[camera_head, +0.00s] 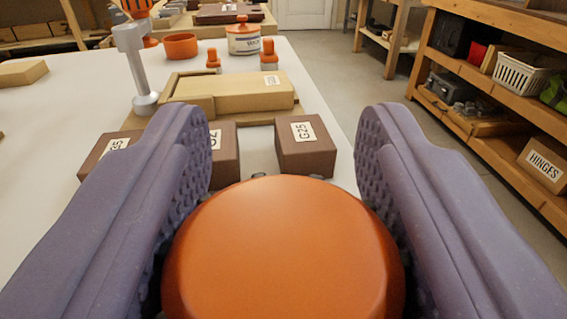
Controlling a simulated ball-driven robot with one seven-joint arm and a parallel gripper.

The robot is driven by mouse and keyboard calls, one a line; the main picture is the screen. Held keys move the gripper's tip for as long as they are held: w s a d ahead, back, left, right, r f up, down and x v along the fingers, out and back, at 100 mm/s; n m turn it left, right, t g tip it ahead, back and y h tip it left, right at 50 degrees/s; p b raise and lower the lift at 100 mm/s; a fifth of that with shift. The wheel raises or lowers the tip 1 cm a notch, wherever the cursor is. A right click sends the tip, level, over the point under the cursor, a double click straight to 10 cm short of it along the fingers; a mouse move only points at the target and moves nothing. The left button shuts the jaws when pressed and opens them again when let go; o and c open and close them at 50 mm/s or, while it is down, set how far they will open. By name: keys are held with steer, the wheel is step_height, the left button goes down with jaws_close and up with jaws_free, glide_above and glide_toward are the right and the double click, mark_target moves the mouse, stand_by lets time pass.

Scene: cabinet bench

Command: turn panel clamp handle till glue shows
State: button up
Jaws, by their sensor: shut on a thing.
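A large round orange knob (283,250), which looks like the clamp handle, fills the bottom centre in the camera_head view. My gripper (283,150) has its two purple, studded fingers against the left and right sides of the knob, shut on it. The knob hides what lies directly below and behind it. Beyond it stand brown blocks with labels, one marked G25 (306,150). A pale wooden panel (230,92) lies behind the blocks. I cannot make out any glue seam or bead in this view.
A silver post (135,70) stands on the white bench (50,150) at left. Farther back are an orange ring-shaped pot (180,46), a labelled white tub (243,40) and small orange-topped pieces (268,54). Wooden shelves (480,90) stand at right across the floor.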

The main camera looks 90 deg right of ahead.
steer(key=o, duration=1)
steer(key=a, duration=0.2)
steer(key=a+p, duration=0.1)
steer(key=a, duration=0.2)
steer(key=a+p, duration=0.1)
steer(key=a, duration=0.1)
steer(key=shift+w+a, duration=0.35)
